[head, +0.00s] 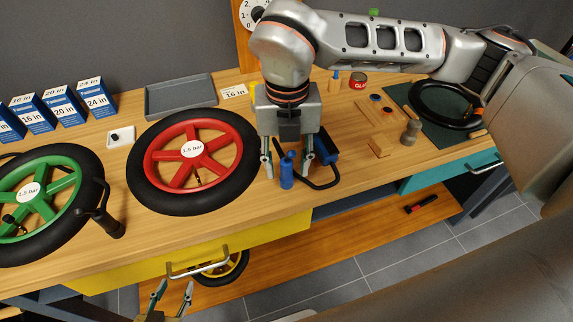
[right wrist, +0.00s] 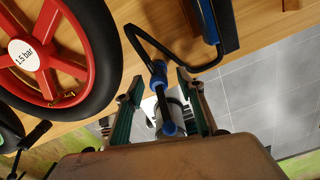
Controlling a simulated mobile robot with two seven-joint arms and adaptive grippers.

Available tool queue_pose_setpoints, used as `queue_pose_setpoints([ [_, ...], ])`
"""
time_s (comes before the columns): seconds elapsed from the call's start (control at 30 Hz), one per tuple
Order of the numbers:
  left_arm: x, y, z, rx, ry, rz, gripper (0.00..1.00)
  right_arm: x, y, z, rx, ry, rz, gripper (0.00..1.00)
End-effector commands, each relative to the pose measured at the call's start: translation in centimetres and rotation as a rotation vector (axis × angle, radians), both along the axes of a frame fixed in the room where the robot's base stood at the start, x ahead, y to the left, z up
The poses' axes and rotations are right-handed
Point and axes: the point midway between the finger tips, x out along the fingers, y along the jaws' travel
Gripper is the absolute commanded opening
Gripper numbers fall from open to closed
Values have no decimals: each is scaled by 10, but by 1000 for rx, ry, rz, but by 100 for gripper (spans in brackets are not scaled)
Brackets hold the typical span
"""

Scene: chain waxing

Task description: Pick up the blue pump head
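The blue pump head (head: 287,170) is at the front edge of the bench, below my right gripper's palm. A black hose joins it to the blue pump (head: 324,149). My right gripper (head: 288,158) points down with its fingers apart, one on each side of the pump head. In the right wrist view, the pump head (right wrist: 160,76) lies between the open fingers of my right gripper (right wrist: 158,100), with gaps visible on both sides. My left gripper (head: 172,290) is open and empty at the bottom of the head view, in front of the yellow drawer.
A red wheel (head: 168,152) marked 1.5 bar lies close left of my right gripper. A green wheel (head: 66,205) lies further left. A grey tray (head: 180,96) stands behind.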

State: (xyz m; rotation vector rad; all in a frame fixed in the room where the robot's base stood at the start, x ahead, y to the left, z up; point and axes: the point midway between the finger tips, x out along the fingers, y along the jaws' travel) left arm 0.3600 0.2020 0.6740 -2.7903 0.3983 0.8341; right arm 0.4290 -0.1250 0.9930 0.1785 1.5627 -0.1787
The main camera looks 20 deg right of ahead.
Motion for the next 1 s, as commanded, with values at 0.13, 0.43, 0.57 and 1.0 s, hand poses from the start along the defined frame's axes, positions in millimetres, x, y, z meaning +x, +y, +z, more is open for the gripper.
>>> queue_pose_setpoints([
  [0.13,2,0,3,0,-3,0,40,0,0,-13,1,1,-1,38],
  [0.43,4,0,4,0,-7,0,40,1,0,-15,0,0,-1,25],
  [0.57,4,0,4,0,-7,0,40,1,0,-14,0,0,-1,0],
  [1.0,4,0,4,-1,-8,0,40,1,0,-8,1,-2,0,0],
])
